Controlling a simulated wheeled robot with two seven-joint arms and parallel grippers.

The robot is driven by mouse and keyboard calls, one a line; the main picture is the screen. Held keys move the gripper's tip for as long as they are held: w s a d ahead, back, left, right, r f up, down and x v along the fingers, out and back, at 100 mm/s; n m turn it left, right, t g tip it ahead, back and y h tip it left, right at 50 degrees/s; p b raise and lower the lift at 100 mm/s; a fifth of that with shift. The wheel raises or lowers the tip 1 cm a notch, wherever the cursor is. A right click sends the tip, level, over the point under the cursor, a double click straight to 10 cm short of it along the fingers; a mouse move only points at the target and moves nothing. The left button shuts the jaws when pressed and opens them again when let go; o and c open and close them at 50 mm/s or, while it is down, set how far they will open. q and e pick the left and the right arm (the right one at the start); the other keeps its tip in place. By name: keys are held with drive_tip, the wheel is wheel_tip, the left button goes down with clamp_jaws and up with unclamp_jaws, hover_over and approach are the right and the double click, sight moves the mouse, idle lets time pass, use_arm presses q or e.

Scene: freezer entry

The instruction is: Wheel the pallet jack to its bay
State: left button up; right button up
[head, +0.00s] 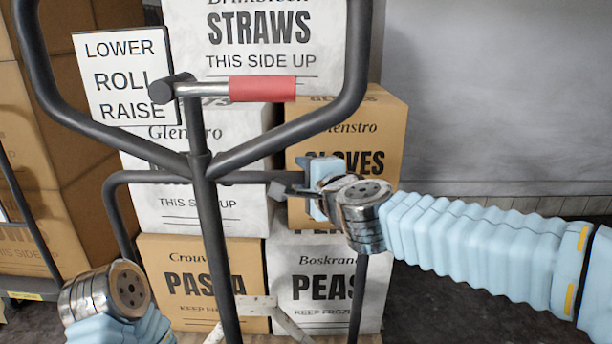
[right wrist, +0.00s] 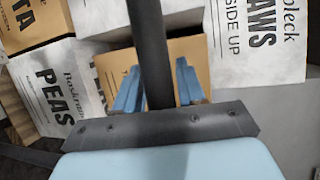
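The pallet jack's dark handle loop (head: 255,160) rises in front of me in the head view, with a red grip (head: 262,88) on its lever and a centre stem (head: 213,240) running down. A lower dark hoop (head: 248,178) stands behind the stem. My right gripper (head: 318,190) is at the right part of this hoop. In the right wrist view my right gripper (right wrist: 158,90) has its light-blue fingers on either side of a dark bar (right wrist: 149,40), close against it. My left wrist is at the lower left; its fingers are hidden. The bay is not recognisable here.
Stacked cartons stand just beyond the handle, among them a straws box (head: 265,35), a gloves box (head: 380,135), a pasta box (head: 205,285) and a peas box (head: 325,290). A lower/roll/raise sign (head: 125,75) hangs left. Bare floor (head: 480,290) shows at right before a grey wall.

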clamp_jaws()
drive_tip(key=s, duration=0.3)
drive_tip(key=shift+s+p, duration=0.3)
drive_tip(key=shift+s, duration=0.05)
unclamp_jaws()
drive_tip(key=shift+o, duration=1.2)
drive_tip(key=shift+w+a+f, duration=0.1)
drive_tip(key=shift+w+f, duration=0.05)
drive_tip(key=shift+w, duration=0.15)
drive_tip(key=shift+o, duration=0.4)
drive_tip(key=shift+s, duration=0.1)
